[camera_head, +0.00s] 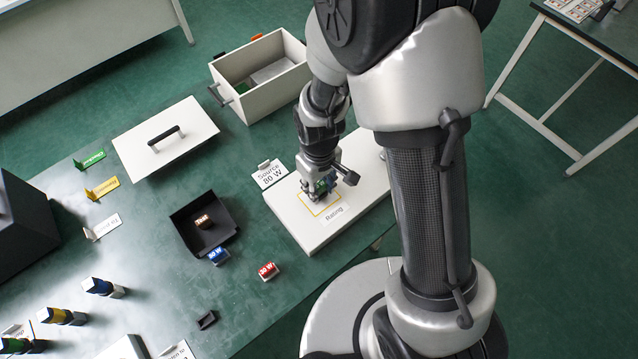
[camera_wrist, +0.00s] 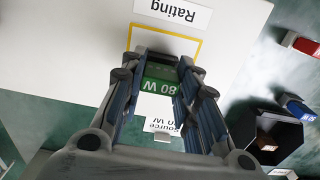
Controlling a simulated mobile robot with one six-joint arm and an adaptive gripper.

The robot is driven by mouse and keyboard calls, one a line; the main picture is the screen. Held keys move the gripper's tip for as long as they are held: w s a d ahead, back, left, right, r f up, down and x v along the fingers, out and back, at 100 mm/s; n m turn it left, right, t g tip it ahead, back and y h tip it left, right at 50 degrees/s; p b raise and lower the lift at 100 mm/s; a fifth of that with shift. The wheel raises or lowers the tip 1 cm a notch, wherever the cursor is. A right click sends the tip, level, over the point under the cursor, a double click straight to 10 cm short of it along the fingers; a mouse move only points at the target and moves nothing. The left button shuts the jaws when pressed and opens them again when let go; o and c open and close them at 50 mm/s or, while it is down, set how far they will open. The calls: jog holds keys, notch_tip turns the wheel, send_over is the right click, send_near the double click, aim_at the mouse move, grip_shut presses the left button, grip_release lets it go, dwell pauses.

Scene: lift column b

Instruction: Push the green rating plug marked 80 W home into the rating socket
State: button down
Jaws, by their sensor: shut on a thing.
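My gripper (camera_head: 322,192) points down over the white board at the yellow outline (camera_head: 306,208) beside the "Rating" label (camera_head: 335,214). In the wrist view my gripper (camera_wrist: 162,66) is shut on the green plug (camera_wrist: 158,82), whose face reads 80 W. The plug sits between the two fingertips, inside or just above the yellow outline (camera_wrist: 166,33). The rating socket's opening is hidden by the plug and fingers. I cannot tell how deep the plug sits, or whether it touches the socket.
A black tray (camera_head: 183,228) holds a brown block marked Test (camera_head: 203,219). A blue plug (camera_head: 218,256) and a red plug (camera_head: 267,271) lie nearby. A cream box (camera_head: 262,98) and a lid (camera_head: 180,150) are behind.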

jog(key=shift+f, duration=0.15)
jog(key=c, duration=1.2)
grip_release()
jog(key=shift+o, duration=0.2)
notch_tip(320, 180, up, 12)
jog(key=s+d+r+m+t, duration=0.2)
jog(key=s+d+r, duration=0.3)
jog(key=r, duration=0.3)
jog(key=s+d+r+m+t, duration=0.2)
jog(key=s+d+r+m, duration=0.2)
jog(key=s+d+r, duration=0.2)
notch_tip(320, 180, up, 3)
jog(key=s, duration=0.2)
jog(key=shift+s+m+t, duration=0.3)
jog(key=shift+m, duration=0.1)
